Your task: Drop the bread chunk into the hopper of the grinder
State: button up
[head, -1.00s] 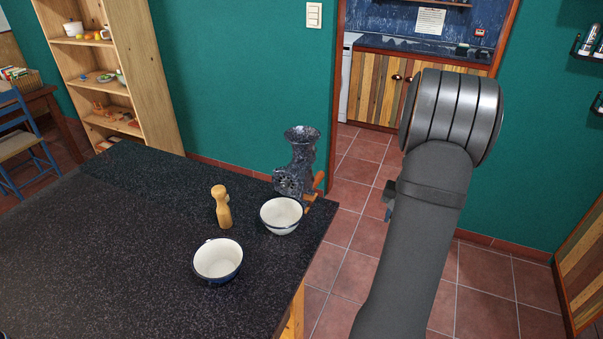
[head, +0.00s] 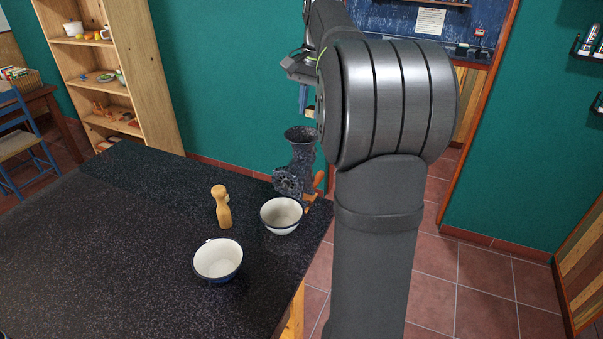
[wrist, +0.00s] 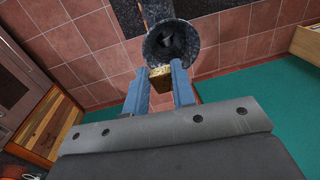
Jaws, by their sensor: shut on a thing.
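The grinder (head: 296,165) is dark and speckled and stands upright at the far right corner of the dark counter. Its round hopper (wrist: 172,42) opens upward in the wrist view, just beyond my fingertips. My gripper (wrist: 160,79) is shut on the bread chunk (wrist: 161,79), a small tan piece between the blue fingertips. In the wrist view the chunk appears at the hopper's near rim; the height gap cannot be told. In the head view my arm link hides part of my gripper, and the chunk is barely visible above the grinder.
A white bowl (head: 281,213) stands on the counter (head: 120,240) in front of the grinder. A wooden pestle-like piece (head: 221,206) stands to the left. The counter's left side is clear.

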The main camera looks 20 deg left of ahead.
send_over(308, 149)
jog(key=shift+w+a+f, duration=0.1)
jog(key=shift+w+f, duration=0.15)
jog(key=shift+f, duration=1.2)
jog(key=shift+w+a+f, duration=0.1)
jog(key=shift+w+f, duration=0.1)
jog(key=shift+f, duration=1.2)
jog(key=o, duration=1)
jog(key=r, duration=0.5)
jog(key=d+r, duration=0.1)
jog(key=r, duration=0.5)
jog(key=d+r, duration=0.1)
jog(key=r, duration=0.5)
jog(key=shift+r, duration=0.15)
